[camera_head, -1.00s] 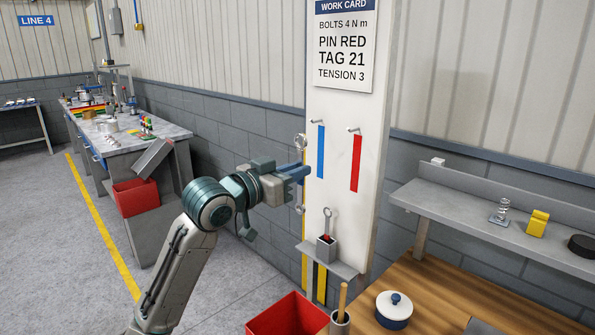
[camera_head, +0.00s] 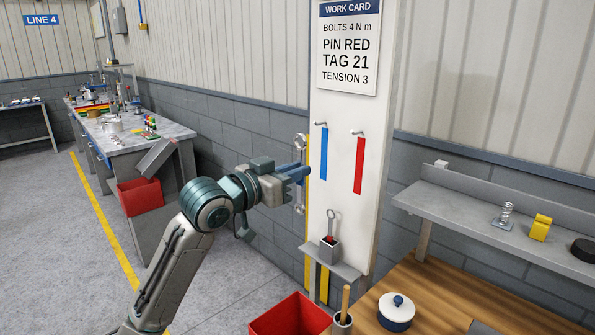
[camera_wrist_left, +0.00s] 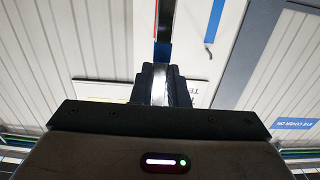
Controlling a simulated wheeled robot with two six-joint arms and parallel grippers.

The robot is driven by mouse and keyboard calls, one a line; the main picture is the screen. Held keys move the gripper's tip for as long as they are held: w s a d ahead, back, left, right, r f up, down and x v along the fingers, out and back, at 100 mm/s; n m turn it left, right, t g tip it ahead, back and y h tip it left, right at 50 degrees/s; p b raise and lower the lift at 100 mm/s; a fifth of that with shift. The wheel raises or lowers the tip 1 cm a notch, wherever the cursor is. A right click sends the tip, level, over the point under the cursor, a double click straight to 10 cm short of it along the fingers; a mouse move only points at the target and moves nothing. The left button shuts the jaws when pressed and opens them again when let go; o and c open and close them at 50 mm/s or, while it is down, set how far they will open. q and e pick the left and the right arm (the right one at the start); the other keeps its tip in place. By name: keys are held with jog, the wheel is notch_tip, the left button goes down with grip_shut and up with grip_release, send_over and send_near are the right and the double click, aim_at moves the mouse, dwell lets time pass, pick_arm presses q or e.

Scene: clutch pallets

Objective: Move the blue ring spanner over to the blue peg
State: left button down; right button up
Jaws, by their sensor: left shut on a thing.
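My left gripper (camera_head: 303,173) is shut on a silver ring spanner (camera_head: 300,202), held upright just left of the board. Its upper ring shows above the fingers and its lower end below them. In the left wrist view, the spanner (camera_wrist_left: 158,86) is between the fingers (camera_wrist_left: 161,84), with a blue patch just beyond. The blue peg (camera_head: 320,124) is on the white board (camera_head: 339,203), above a blue stripe, to the right of the spanner and apart from it. My right gripper is out of view.
A red peg (camera_head: 357,133) with a red stripe is right of the blue one. Below, another ring spanner (camera_head: 331,224) stands in a grey holder (camera_head: 329,253) on a small shelf. A red bin (camera_head: 290,318) and a wooden bench (camera_head: 445,290) are lower down.

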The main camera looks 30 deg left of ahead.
pick_arm(q)
jog(key=shift+b+v, duration=1.35)
jog(key=shift+v, duration=1.6)
jog(key=shift+w, duration=0.1)
